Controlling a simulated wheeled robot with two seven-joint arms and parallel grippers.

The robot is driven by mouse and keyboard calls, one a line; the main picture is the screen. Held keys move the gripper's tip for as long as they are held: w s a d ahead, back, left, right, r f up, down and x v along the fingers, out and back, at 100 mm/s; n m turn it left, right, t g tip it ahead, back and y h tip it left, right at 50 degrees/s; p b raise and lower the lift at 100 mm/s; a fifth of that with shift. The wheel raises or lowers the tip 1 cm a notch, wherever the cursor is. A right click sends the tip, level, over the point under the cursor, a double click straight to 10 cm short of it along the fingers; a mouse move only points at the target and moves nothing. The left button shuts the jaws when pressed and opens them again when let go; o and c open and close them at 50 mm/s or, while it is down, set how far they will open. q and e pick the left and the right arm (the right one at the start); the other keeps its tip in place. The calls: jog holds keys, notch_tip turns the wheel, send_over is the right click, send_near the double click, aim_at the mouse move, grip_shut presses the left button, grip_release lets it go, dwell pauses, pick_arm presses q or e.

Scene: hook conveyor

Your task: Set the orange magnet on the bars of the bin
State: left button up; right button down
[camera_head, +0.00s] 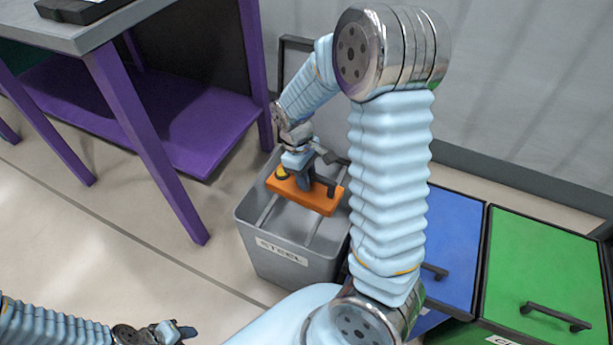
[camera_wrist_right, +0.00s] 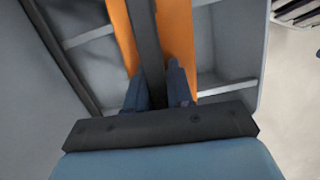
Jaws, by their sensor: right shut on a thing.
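The orange magnet (camera_head: 312,196) is a flat orange block with a dark handle and a yellow knob, over the open top of the grey bin (camera_head: 297,271) labelled STEEL. Light bars (camera_head: 266,214) cross the bin's opening. My right gripper (camera_head: 306,180) is shut on the magnet's dark handle. In the right wrist view the fingers (camera_wrist_right: 160,95) straddle the dark handle, with the orange block (camera_wrist_right: 180,45) below and the bars (camera_wrist_right: 228,87) on either side. I cannot tell whether the magnet touches the bars. My left gripper (camera_head: 181,332) is at the bottom left, empty, far from the bin.
A blue-lidded bin (camera_head: 452,235) and a green-lidded bin (camera_head: 550,265) stand right of the grey bin. A purple-legged table (camera_head: 140,125) is at the left, with a dark object (camera_head: 80,8) on top. A wall is behind; floor is clear at front left.

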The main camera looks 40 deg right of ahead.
jog(key=c, duration=0.9)
grip_release()
